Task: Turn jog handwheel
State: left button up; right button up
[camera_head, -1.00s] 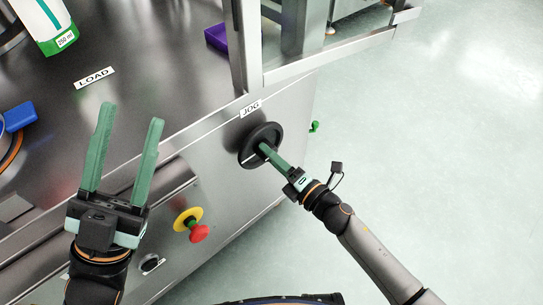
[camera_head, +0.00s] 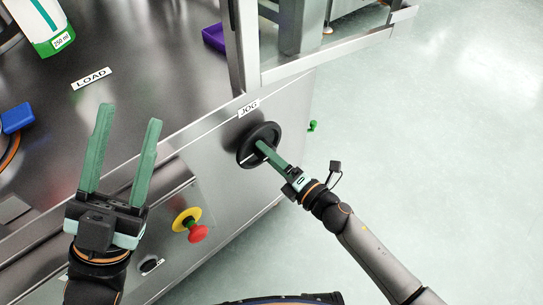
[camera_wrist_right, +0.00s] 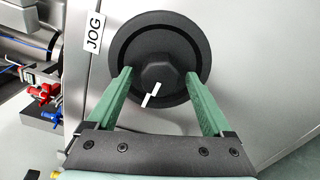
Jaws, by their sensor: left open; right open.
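The jog handwheel (camera_head: 247,158) is a round black wheel on the machine's front panel, below the JOG label (camera_head: 248,109). The right wrist view shows its rim (camera_wrist_right: 158,22), its hub (camera_wrist_right: 157,72) and a white mark on it. My right gripper (camera_head: 261,146) is at the wheel. In the right wrist view its green fingers (camera_wrist_right: 158,80) are open, one on each side of the hub, with a gap to it. Whether the fingertips touch the wheel I cannot tell. My left gripper (camera_head: 128,112) is open and empty, above the machine's front edge, away from the wheel.
A red stop button with a yellow collar (camera_head: 188,222) is on the panel left of the wheel. A metal frame post (camera_head: 243,45) rises above it. The floor at right is clear.

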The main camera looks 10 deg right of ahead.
pick_arm(q)
jog(key=shift+w+a+f+n+y+p, duration=0.1)
jog(key=shift+w+f+n+y+p, duration=0.15)
jog(key=shift+w+n+y+p, duration=0.35)
pick_arm(e)
jog(key=v, duration=1.2)
jog(key=shift+s+d, duration=0.15)
jog(key=shift+s, duration=0.05)
pick_arm(q)
jog(key=shift+s, duration=0.15)
